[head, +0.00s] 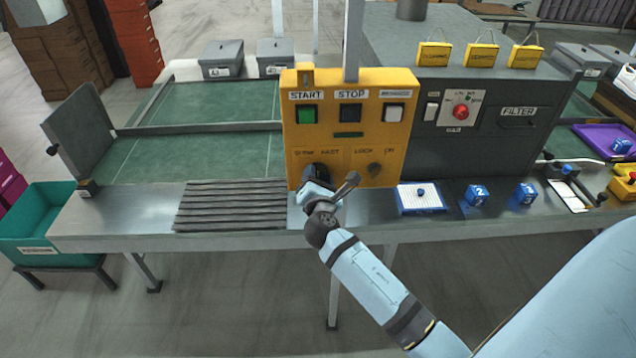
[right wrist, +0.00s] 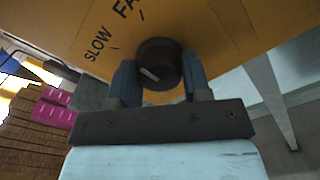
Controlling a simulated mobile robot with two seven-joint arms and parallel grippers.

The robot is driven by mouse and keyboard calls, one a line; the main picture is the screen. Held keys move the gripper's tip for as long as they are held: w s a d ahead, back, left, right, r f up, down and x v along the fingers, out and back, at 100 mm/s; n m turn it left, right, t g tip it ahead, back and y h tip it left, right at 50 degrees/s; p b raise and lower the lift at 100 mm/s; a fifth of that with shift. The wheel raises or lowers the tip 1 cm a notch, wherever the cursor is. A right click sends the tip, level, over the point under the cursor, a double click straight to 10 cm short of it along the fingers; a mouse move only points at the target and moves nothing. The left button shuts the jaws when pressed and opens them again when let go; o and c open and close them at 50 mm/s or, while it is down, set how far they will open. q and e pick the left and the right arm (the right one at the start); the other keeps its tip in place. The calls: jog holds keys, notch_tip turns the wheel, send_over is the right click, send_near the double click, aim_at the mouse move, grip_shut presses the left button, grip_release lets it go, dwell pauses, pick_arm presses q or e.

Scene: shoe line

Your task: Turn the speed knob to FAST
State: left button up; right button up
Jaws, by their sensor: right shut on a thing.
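The speed knob (right wrist: 158,62) is a black round knob with a white line on its face, on the yellow control box (head: 345,135). The word SLOW and the start of a second word, "FA", are printed beside it in the right wrist view. The white line slants toward the SLOW side. My right gripper (right wrist: 160,82) is shut on the knob, one finger on each side. In the head view my right gripper (head: 318,178) covers most of the knob at the box's lower left. My left gripper is not in view.
Above are a green START button (head: 306,115) and a dark STOP button (head: 350,113). A white-and-blue tray (head: 421,198) and blue cubes (head: 477,195) stand right on the metal ledge.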

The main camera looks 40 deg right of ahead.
jog(key=m+b, duration=0.3)
jog(key=m, duration=0.2)
jog(key=shift+f+m, duration=0.1)
jog(key=shift+m, duration=0.2)
jog(key=shift+m+b, duration=0.45)
jog(key=shift+m, duration=0.15)
jog(key=o, duration=0.7)
jog(key=shift+o, duration=1.1)
